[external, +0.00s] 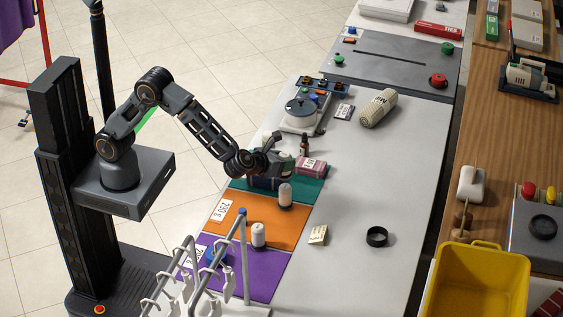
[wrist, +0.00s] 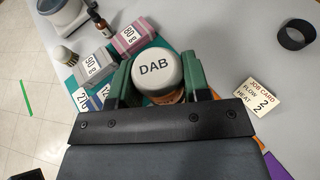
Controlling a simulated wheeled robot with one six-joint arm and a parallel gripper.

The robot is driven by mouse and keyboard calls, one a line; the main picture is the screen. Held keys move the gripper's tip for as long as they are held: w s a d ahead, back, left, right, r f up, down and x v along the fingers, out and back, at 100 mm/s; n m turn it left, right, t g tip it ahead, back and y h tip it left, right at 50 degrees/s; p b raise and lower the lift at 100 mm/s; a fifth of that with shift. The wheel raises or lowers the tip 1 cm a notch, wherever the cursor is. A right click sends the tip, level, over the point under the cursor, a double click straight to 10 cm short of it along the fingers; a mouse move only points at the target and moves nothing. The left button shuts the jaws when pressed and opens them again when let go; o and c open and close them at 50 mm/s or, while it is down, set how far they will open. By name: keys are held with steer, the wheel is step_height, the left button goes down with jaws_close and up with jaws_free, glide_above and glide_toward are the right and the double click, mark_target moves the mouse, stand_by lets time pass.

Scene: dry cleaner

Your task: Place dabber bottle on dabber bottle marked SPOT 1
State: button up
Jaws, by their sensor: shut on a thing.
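In the wrist view my gripper (wrist: 158,85) has its green fingers shut on a dabber bottle (wrist: 154,66) with a white cap reading DAB, seen from above. A little orange-brown shows below the cap. In the external view my gripper (external: 272,165) is at the teal mat, by the blocks. A white-topped bottle (external: 285,193) shows just below it, near the teal and orange mats' border; I cannot tell if it is the held one. Another white-topped bottle (external: 258,234) stands upright near the orange and purple mats' border. No SPOT 1 mark is readable.
A pink block (wrist: 131,36) and grey block (wrist: 93,64) sit beside a dropper bottle (wrist: 99,22) and brush (wrist: 65,54). A job card (wrist: 258,97) and black ring (external: 377,237) lie right. A hanger rack (external: 243,260) stands in front. Bare table lies right of the ring.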

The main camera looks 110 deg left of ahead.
steer(key=f, duration=0.2)
steer(key=f+p, duration=0.1)
steer(key=shift+w, duration=0.25)
steer(key=shift+f, duration=0.3)
steer(key=shift+f+b, duration=0.2)
steer(key=shift+b, duration=0.2)
steer(key=o, duration=1.1)
steer(key=shift+c, duration=0.2)
steer(key=shift+r, duration=0.1)
